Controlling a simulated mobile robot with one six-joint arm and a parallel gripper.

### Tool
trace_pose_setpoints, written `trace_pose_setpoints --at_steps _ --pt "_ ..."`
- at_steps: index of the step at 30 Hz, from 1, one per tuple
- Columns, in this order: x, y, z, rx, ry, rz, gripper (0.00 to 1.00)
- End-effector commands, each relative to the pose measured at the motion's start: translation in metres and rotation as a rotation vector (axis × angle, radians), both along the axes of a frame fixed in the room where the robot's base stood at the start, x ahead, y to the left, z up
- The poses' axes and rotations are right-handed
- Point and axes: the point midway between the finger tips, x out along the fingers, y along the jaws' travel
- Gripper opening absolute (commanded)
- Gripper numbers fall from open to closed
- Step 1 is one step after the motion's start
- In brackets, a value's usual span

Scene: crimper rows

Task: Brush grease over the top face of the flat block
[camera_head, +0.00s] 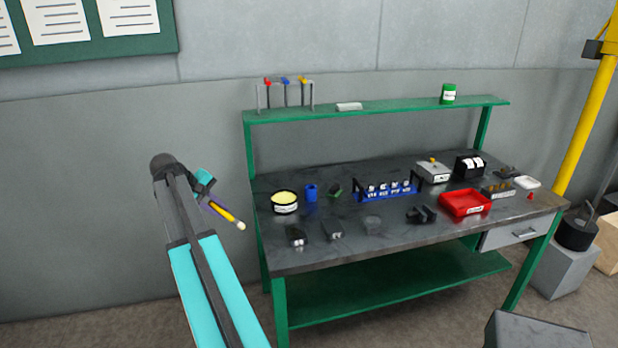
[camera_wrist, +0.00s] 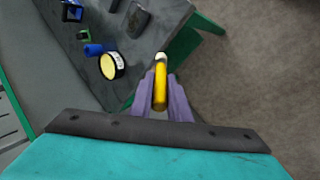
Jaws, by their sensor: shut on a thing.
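My gripper (camera_head: 212,206) is shut on a yellow brush (camera_head: 229,216) with a pale tip, held in the air left of the workbench. In the wrist view the purple fingers of my gripper (camera_wrist: 160,90) clasp the brush (camera_wrist: 160,68), its tip pointing away from me. A round tin with pale yellow contents (camera_head: 285,198), likely the grease, stands open at the bench's left end; it also shows in the wrist view (camera_wrist: 112,66). Dark low blocks lie at the front edge, one at the left (camera_head: 297,236) and one beside it (camera_head: 333,230). I cannot tell which is the flat block.
The green-legged bench (camera_head: 400,238) also carries a blue cup (camera_head: 311,193), a blue rack (camera_head: 385,192), a red tray (camera_head: 465,203) and a grey box (camera_head: 433,172). A green shelf (camera_head: 380,109) runs above its back. The air between brush and bench is clear.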

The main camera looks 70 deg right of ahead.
Motion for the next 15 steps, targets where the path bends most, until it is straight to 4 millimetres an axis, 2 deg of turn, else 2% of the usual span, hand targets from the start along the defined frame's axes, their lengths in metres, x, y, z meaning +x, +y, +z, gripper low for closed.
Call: trace_pose_setpoints --at_steps 1,3,8,15 --pt "-0.009 -0.018 0.005 0.003 0.004 -0.014 0.0" --pt "-0.023 -0.038 0.009 0.008 0.012 -0.028 0.0" --pt "-0.058 -0.084 0.016 0.02 0.028 -0.058 0.0" --pt "-0.117 -0.149 0.028 0.038 0.052 -0.105 0.0"
